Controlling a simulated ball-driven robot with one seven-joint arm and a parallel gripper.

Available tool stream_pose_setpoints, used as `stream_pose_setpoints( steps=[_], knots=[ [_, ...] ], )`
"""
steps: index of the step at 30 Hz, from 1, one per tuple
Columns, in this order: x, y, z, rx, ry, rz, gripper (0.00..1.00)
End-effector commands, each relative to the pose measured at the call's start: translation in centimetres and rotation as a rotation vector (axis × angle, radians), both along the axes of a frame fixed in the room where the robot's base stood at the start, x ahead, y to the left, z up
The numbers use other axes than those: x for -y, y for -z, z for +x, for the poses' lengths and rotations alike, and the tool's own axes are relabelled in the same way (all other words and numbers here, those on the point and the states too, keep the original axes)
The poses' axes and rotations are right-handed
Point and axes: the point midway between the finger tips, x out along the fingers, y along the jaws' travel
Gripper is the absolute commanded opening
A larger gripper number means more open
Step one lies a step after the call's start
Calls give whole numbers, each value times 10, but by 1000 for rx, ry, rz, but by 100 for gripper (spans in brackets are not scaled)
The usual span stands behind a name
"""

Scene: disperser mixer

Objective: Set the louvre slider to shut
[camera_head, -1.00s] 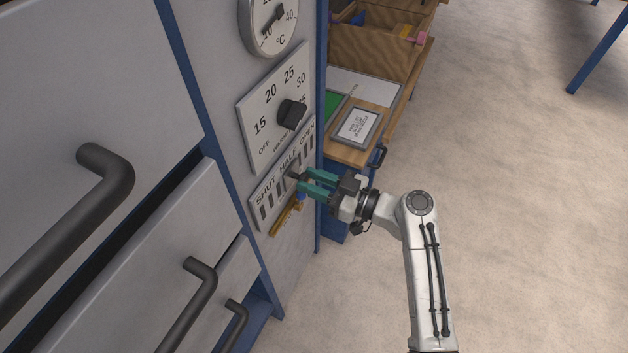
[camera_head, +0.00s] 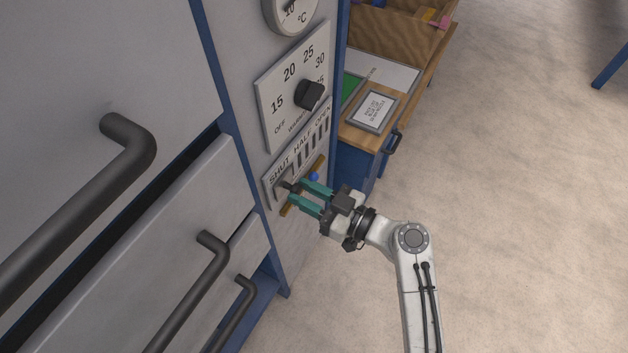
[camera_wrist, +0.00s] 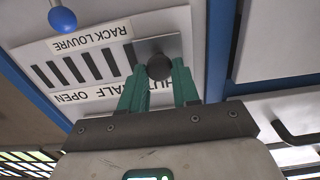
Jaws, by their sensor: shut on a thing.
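The louvre panel (camera_head: 318,143) is on the cabinet front, marked SHUT, HALF and OPEN from left to right, with dark slots below. In the wrist view the panel (camera_wrist: 106,34) appears upside down with the words RACK LOUVRE. The slider (camera_head: 283,186) is at the SHUT end of the panel. In the wrist view its grey plate (camera_wrist: 171,43) and dark round knob (camera_wrist: 159,67) sit at the right end of the slots, beside the partly hidden SHUT label. My gripper (camera_head: 295,193) is shut on the slider knob, with a green finger (camera_wrist: 185,82) on either side.
A blue ball (camera_head: 314,176) and a brass-coloured bar (camera_head: 319,164) are just below the panel. A dial plate with a black knob (camera_head: 309,95) is above it. Drawers with dark handles (camera_head: 213,245) stand at left. Open floor (camera_head: 520,200) lies at right.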

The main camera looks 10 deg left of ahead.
Motion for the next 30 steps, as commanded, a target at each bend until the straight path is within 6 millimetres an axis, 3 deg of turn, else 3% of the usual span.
stream_pose_setpoints(
  steps=[8,9,16,25,30],
  knots=[
    [-3,2,-5,-5,-14,1,0],
    [-3,2,-5,-5,-15,0,35],
    [-2,1,-4,-4,-12,0,56],
    [2,1,-4,-3,-7,0,56],
    [22,2,-11,-4,-4,0,56]
  ],
)
